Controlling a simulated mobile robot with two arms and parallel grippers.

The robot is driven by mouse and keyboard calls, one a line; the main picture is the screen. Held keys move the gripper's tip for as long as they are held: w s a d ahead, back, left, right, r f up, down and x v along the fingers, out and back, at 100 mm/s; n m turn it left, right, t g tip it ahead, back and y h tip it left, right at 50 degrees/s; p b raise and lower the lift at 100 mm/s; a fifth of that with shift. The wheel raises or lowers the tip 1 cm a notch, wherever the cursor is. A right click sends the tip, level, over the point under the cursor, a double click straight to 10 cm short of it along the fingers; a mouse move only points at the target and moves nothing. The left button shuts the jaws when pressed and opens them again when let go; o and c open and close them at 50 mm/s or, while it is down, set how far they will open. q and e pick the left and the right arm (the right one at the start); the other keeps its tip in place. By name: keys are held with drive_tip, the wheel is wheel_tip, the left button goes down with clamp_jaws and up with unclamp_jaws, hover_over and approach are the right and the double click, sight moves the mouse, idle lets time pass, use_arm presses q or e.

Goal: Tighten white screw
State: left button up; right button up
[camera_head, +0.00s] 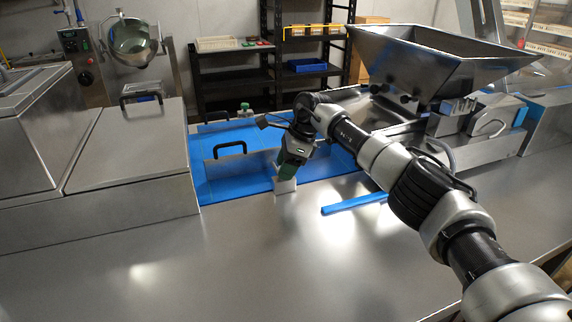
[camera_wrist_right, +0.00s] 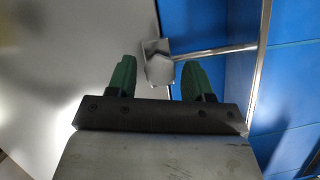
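The white screw (camera_head: 285,187) is a small pale block-shaped knob at the front edge of the blue-lined bay, right under my right gripper (camera_head: 287,172). In the right wrist view, the white screw (camera_wrist_right: 158,66) lies between and just beyond the two green fingertips of the right gripper (camera_wrist_right: 160,78). The fingers are apart, with a gap visible on each side of the screw, and hold nothing. A thin metal bar runs from the screw to the right. The screw's lower part is hidden. My left gripper is not in view.
A metal plate with a black handle (camera_head: 230,148) stands in the blue bay. A similar knob (camera_head: 246,110) is at the bay's back. A blue bar (camera_head: 355,203) lies on the steel table (camera_head: 190,270). A steel hopper (camera_head: 440,60) stands right; a lidded steel box (camera_head: 130,150) left.

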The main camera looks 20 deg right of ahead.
drive_tip(key=c, duration=0.7)
